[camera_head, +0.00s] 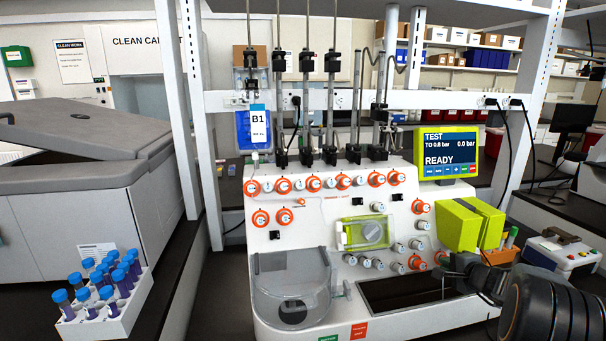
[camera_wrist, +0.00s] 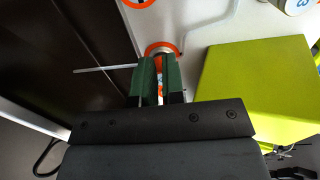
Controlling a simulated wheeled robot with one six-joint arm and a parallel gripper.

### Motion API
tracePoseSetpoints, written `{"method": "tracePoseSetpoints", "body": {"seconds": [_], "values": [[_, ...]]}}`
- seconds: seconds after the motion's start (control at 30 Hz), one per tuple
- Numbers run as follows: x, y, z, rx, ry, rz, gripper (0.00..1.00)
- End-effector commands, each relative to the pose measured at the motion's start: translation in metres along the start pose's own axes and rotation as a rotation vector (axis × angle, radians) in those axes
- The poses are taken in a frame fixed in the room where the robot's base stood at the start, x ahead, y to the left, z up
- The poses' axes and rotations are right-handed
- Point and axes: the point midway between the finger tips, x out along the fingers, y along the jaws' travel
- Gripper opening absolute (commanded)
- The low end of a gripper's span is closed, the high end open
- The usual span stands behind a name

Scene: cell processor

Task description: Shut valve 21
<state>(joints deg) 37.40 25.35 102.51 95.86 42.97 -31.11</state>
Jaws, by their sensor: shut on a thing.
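The cell processor (camera_head: 320,215) is a white machine with rows of valve knobs, many with orange rings. My gripper (camera_head: 448,262) is at the machine's lower right, at an orange-ringed valve (camera_head: 439,256). In the wrist view, my gripper's green fingers (camera_wrist: 158,82) are closed together in front of an orange-ringed valve (camera_wrist: 163,46) and grip its knob. The fingers hide most of the knob, so its handle angle is unclear. Another orange-ringed valve (camera_wrist: 138,3) shows beyond it. The valve numbers are too small to read.
A lime-green block (camera_head: 470,224) stands right of the valve; it is also close to my gripper in the wrist view (camera_wrist: 262,90). A dark recessed tray (camera_head: 410,292) lies below. The screen (camera_head: 448,153) reads TEST, 0.0 bar, READY. A tube rack (camera_head: 110,310) is far left.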

Motion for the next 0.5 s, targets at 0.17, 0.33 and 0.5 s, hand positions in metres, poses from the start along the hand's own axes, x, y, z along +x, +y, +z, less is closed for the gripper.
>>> {"method": "tracePoseSetpoints", "body": {"seconds": [0.17, 0.33, 0.5], "values": [[0.0047, -0.0068, 0.0037, -0.009, -0.009, -0.012, 0.00], [0.0044, -0.0098, 0.0035, -0.010, -0.010, -0.013, 0.00], [0.0043, -0.0118, 0.0027, -0.008, -0.009, -0.013, 0.00]]}}
